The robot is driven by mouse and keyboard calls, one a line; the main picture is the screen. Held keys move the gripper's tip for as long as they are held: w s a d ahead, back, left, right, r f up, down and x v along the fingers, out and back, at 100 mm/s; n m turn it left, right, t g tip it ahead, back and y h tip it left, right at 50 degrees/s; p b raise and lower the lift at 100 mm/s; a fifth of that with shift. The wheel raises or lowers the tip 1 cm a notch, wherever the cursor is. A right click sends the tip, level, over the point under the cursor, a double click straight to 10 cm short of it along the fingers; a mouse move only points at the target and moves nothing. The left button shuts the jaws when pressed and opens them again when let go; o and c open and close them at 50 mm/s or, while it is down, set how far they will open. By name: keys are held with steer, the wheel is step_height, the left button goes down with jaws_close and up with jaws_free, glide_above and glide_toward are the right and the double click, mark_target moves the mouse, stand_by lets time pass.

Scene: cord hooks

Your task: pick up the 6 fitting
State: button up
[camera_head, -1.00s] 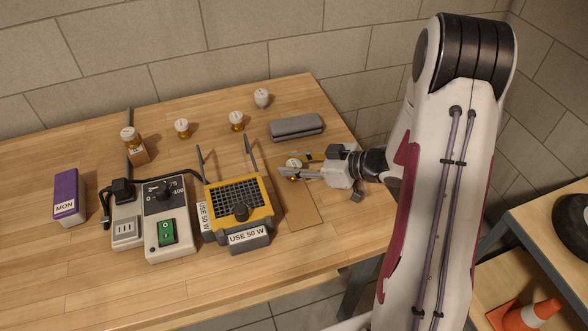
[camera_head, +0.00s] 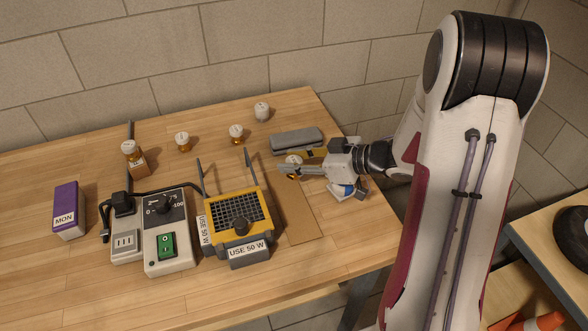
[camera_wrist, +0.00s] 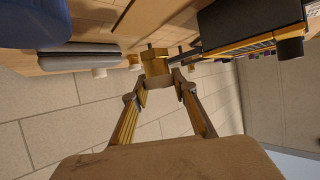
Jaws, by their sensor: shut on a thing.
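My gripper (camera_head: 284,169) is shut on a brass fitting with a white top (camera_head: 294,159) at the right part of the table. In the wrist view my fingertips (camera_wrist: 166,84) close on the sides of the brass fitting (camera_wrist: 154,62). Its number cannot be read, and whether it touches the table is unclear. Similar white-topped fittings stand apart behind it: one (camera_head: 237,132), another (camera_head: 182,142), and one at the back (camera_head: 262,111). Another white-topped one (camera_head: 132,149) stands at the left.
A yellow-and-black gridded unit (camera_head: 237,212) with upright prongs stands left of my gripper. A grey case (camera_head: 297,140) lies behind it. A dial box (camera_head: 168,232), a cord and a purple box (camera_head: 69,211) are farther left. The front left tabletop is clear.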

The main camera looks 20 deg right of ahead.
mark_target(294, 160)
steer(key=shift+r, duration=1.95)
